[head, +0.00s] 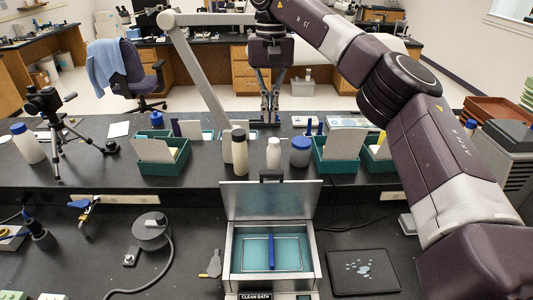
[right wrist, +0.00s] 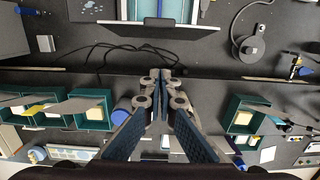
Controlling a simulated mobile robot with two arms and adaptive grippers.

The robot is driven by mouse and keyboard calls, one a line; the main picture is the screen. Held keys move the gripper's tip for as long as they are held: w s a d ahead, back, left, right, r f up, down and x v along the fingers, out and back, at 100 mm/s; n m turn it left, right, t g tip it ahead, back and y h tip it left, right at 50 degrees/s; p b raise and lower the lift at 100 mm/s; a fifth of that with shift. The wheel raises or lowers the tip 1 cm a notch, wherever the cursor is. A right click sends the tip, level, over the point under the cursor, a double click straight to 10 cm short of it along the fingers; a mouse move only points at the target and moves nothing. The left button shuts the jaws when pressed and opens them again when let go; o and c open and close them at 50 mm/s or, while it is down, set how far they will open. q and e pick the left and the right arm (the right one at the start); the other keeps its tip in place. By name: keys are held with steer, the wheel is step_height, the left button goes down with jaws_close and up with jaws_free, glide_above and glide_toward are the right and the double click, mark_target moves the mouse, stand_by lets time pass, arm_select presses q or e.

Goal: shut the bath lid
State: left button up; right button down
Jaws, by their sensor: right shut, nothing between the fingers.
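The bath (head: 234,262) is a silver box with teal inside and a "CLEAN BATH" label, at the front centre of the bench. Its lid (head: 270,203) stands raised at the back edge, with a dark handle (head: 271,175) on its top edge. A wire rack with an upright blue part (head: 271,252) shows inside. My right gripper (head: 270,118) is shut and empty, beyond the lid and apart from it. In the right wrist view my gripper (right wrist: 160,75) points toward the lid edge (right wrist: 155,24). My left gripper is not in view.
Behind the lid, a raised shelf holds white bottles (head: 239,152), a blue-capped jar (head: 300,153) and teal bins (head: 160,158). A dark tablet-like plate (head: 363,271) lies right of the bath. A round stirrer (head: 152,231) with a cable lies left.

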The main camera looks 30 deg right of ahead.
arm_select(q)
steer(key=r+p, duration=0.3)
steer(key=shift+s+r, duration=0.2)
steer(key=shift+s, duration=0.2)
arm_select(e)
steer(key=s+a+f, duration=0.1)
steer(key=s+f, duration=0.3)
steer(key=f, duration=0.6)
steer(key=shift+s+a, duration=0.25)
steer(key=shift+s, duration=0.15)
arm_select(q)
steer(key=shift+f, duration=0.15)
arm_select(e)
steer(key=shift+w+f, duration=0.1)
steer(key=shift+f, duration=0.05)
